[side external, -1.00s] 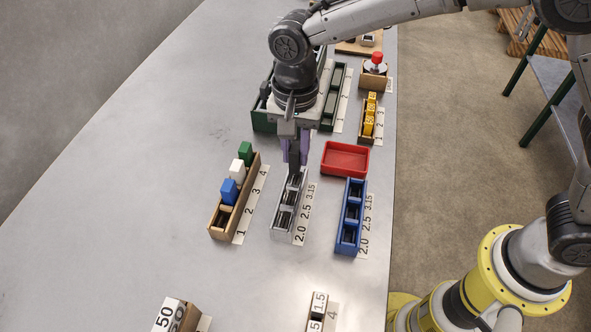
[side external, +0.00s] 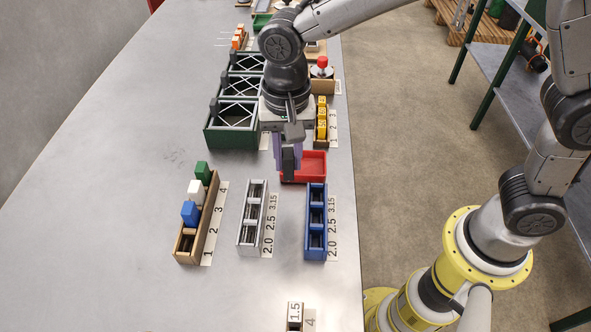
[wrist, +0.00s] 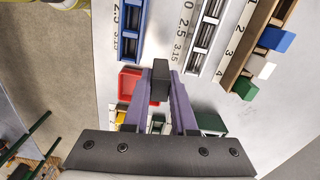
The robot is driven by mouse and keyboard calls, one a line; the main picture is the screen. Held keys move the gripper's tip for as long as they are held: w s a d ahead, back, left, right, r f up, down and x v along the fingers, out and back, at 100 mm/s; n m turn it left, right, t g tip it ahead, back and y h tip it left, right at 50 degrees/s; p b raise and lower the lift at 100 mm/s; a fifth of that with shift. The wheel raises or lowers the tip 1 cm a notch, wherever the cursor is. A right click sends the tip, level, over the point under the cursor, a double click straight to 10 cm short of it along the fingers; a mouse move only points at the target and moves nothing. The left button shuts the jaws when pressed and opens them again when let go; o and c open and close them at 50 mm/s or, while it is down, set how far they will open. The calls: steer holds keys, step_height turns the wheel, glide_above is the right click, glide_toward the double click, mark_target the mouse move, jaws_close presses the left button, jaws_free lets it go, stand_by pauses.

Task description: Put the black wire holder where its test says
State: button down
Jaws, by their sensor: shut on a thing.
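My gripper (side external: 287,165) is shut on the black wire holder (side external: 288,165), a dark block that hangs upright between its purple fingers. In the side view they are in front of the left end of the red tray (side external: 313,168); their height over the table is hard to judge. The wrist view shows the black wire holder (wrist: 159,80) between the two fingertips. The grey rack (side external: 252,218), marked 2.0, 2.5 and 3.15, stands to the near left. The blue rack (side external: 316,222), with the same marks, stands to the near right.
The brown rack (side external: 211,218), marked 1 to 4, holds blue, white and green blocks. Green framed bins (side external: 232,138) stand behind my gripper. A yellow-block rack (side external: 321,122) and a red button (side external: 321,62) are at the back right. The left table is clear.

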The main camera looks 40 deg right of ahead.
steer(key=s+d+r+m, duration=0.1)
steer(key=s+d+r, duration=0.25)
steer(key=d, duration=0.25)
steer(key=s+d+r, duration=0.2)
steer(key=s+d, duration=0.3)
steer(key=d, duration=0.1)
steer(key=w+a+f, duration=0.1)
steer(key=w+f, duration=0.3)
steer(key=w+a+f, duration=0.1)
steer(key=w+f, duration=0.3)
steer(key=w+a+f, duration=0.2)
steer(key=w+f, duration=0.1)
steer(key=w, duration=0.2)
steer(key=shift+f, duration=0.8)
steer(key=shift+f, duration=0.15)
steer(key=c, duration=0.7)
jaws_free()
